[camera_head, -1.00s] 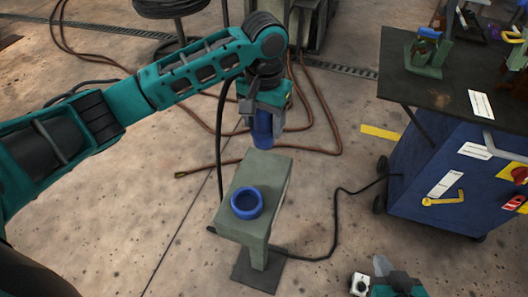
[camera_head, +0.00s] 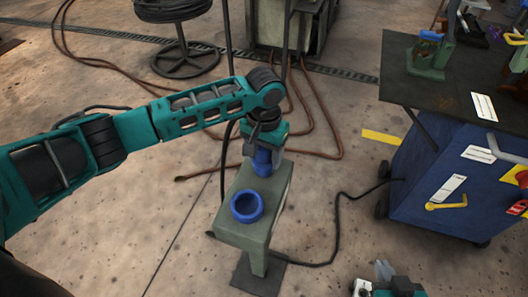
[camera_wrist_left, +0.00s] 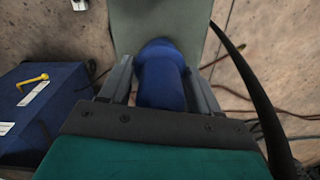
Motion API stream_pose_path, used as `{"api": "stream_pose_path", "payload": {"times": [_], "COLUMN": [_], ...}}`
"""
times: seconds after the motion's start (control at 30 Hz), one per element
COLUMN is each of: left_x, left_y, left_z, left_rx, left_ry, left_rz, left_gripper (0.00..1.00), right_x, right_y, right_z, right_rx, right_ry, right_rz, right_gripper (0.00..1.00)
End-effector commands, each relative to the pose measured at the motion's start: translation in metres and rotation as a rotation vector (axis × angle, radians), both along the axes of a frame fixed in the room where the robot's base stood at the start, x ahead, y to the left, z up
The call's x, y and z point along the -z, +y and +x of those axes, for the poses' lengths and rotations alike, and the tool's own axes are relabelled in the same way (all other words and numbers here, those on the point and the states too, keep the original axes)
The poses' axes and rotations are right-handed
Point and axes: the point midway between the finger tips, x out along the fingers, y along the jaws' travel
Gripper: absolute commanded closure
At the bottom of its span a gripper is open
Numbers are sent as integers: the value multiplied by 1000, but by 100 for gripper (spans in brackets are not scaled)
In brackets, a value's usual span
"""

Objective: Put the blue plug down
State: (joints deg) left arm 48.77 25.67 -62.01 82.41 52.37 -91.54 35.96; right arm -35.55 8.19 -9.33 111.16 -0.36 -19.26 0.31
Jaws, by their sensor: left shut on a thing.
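The blue plug (camera_head: 262,163) is held in my left gripper (camera_head: 263,150), over the far end of the narrow grey-green stand (camera_head: 243,229). The fingers are shut on its sides, and it looks roughly upright. It also shows between the two fingers in the left wrist view (camera_wrist_left: 160,82). I cannot tell whether its lower end touches the stand's top. A blue ring (camera_head: 247,219) lies on the near half of the stand, in front of the plug. My right gripper (camera_head: 372,279) is partly in view at the bottom edge, away from the stand; its opening is unclear.
A blue cart (camera_head: 424,178) with a dark top (camera_head: 425,82) stands at the right, carrying a green fixture (camera_head: 427,60) and tools. A black cable (camera_head: 337,220) runs between stand and cart. Brown hoses (camera_head: 322,115) lie behind. Open floor is left of the stand.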

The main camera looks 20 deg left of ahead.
Motion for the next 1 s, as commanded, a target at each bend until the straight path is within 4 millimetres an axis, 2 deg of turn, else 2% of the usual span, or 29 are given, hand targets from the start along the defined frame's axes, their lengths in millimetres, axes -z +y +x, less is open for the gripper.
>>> {"api": "stream_pose_path", "payload": {"times": [0.1,0.13,0.37,0.67,0.87,1.0], "left_x": [2,3,3,0,-29,-61], "left_y": [0,0,0,0,-1,-1], "left_z": [0,0,0,0,1,1], "left_rx": [0,0,0,0,0,1], "left_ry": [0,0,0,-1,-3,-4], "left_rz": [-1,-1,-1,0,-3,-3], "left_gripper": [76,36,14,12,12,12], "right_x": [-2,-1,-1,1,-6,-11], "right_y": [0,0,0,0,0,0], "right_z": [0,0,-1,-2,-2,-2], "right_rx": [0,0,1,1,1,1], "right_ry": [0,0,1,4,4,4], "right_rz": [0,0,1,0,0,0], "right_gripper": [100,100,100,100,100,100]}}
